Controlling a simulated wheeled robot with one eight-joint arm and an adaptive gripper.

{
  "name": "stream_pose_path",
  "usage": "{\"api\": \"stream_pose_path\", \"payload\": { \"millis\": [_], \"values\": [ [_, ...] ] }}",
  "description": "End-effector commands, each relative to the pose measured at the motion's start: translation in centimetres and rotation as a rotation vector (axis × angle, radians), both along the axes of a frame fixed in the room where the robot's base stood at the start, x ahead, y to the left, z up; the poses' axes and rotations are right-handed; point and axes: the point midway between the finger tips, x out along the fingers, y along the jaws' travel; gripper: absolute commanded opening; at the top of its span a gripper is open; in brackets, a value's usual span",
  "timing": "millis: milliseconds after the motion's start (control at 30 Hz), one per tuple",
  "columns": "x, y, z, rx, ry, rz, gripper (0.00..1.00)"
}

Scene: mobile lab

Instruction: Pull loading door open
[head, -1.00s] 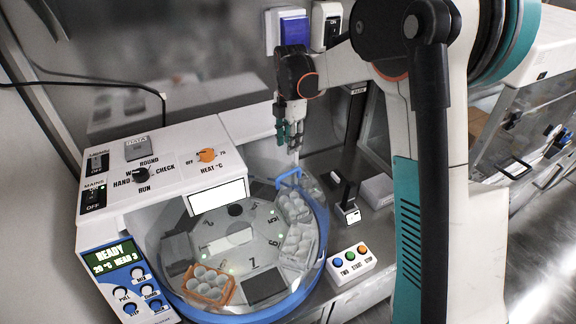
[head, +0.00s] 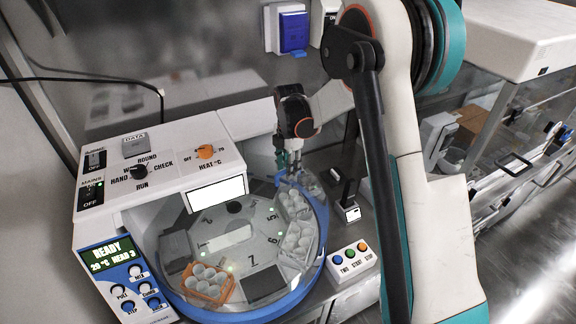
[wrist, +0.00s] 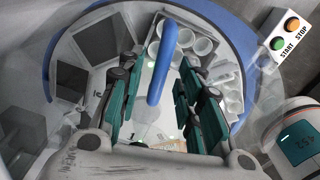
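The loading door is a clear cover with a blue rim (head: 300,290) over the round carousel of the white machine, and it looks closed. Its blue bar handle (wrist: 163,60) runs between the fingers of my gripper (wrist: 160,78) in the wrist view. The fingers stand apart on either side of the handle, with gaps visible, so the gripper is open around it. In the head view my gripper (head: 289,168) points down at the back right of the rim and largely hides the handle.
An orange rack of cups (head: 208,284) and white cup racks sit inside on the carousel. A button box (head: 352,259) stands right of the rim. A small black-and-white post device (head: 350,211) stands close to my gripper. The control panel (head: 122,275) is at left.

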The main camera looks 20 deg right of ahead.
Motion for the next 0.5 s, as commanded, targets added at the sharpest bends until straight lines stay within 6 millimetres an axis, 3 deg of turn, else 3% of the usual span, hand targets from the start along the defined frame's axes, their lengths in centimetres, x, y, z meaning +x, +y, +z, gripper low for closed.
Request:
{"api": "stream_pose_path", "payload": {
  "millis": [67, 200, 500],
  "values": [
    [0.00, 0.00, 0.01, 0.000, 0.000, 0.000, 0.31],
    [0.00, -0.01, 0.02, 0.000, 0.000, 0.000, 0.00],
    [-0.15, -0.07, 0.03, 0.000, 0.000, -0.007, 0.00]
  ]
}}
